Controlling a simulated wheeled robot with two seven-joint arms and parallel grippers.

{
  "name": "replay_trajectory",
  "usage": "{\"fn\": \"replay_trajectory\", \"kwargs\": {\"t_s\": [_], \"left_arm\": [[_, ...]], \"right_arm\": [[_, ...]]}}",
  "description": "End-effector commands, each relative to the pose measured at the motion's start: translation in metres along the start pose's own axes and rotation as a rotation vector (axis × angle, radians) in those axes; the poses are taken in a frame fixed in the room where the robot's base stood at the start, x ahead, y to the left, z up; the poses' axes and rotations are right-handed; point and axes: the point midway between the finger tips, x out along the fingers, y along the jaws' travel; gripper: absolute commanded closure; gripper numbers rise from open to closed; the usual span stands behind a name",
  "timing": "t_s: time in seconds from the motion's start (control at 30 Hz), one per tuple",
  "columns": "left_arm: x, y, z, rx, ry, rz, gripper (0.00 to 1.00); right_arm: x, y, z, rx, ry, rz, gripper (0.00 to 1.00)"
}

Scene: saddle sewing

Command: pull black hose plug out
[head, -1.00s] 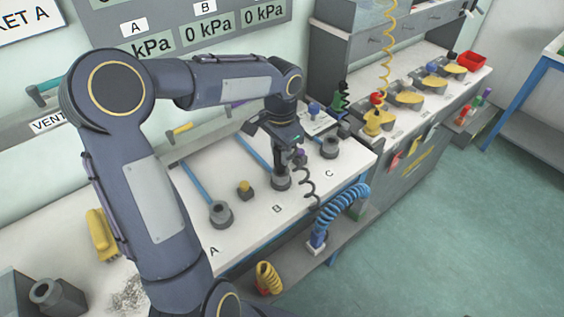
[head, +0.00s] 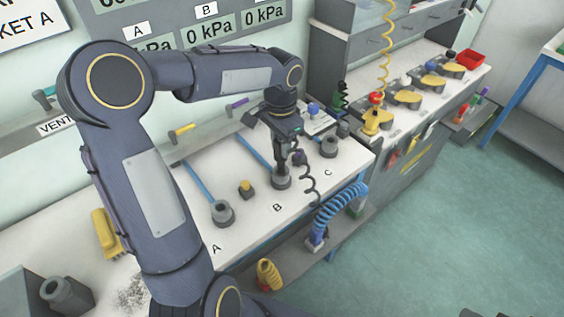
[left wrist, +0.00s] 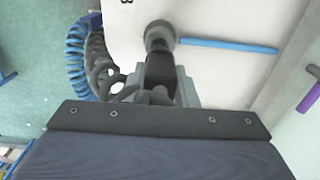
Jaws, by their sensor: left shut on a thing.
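My left gripper (head: 283,158) points down over the grey round socket (head: 281,182) by label B. It is shut on the black hose plug (left wrist: 160,72), which is mostly hidden between the fingers. The black coiled hose (head: 309,183) runs from the plug to the table's front edge, and also shows in the left wrist view (left wrist: 100,65). The socket shows just beyond the fingertips in the left wrist view (left wrist: 160,31). Whether the plug still sits in the socket cannot be told. My right gripper is not in view.
Similar sockets stand at A (head: 223,212) and C (head: 329,147). A small yellow plug (head: 246,187) stands between A and B. Blue bars lie behind the sockets. A blue coiled hose (head: 342,202) hangs at the front edge, above a lower shelf with a yellow coil (head: 268,275).

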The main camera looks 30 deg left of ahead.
Motion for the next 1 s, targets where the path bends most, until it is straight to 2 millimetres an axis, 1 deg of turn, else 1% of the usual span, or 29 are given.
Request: {"fn": "replay_trajectory", "kwargs": {"t_s": [0.4,0.83,1.0], "left_arm": [[-0.004,0.000,0.000,0.000,0.001,0.000,1.00],[-0.037,0.000,0.000,0.000,0.001,0.000,1.00],[-0.043,0.000,0.000,-0.001,0.000,0.000,1.00]], "right_arm": [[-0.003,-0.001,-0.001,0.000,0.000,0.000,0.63],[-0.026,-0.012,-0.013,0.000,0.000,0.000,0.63],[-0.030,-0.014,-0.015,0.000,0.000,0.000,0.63]]}}
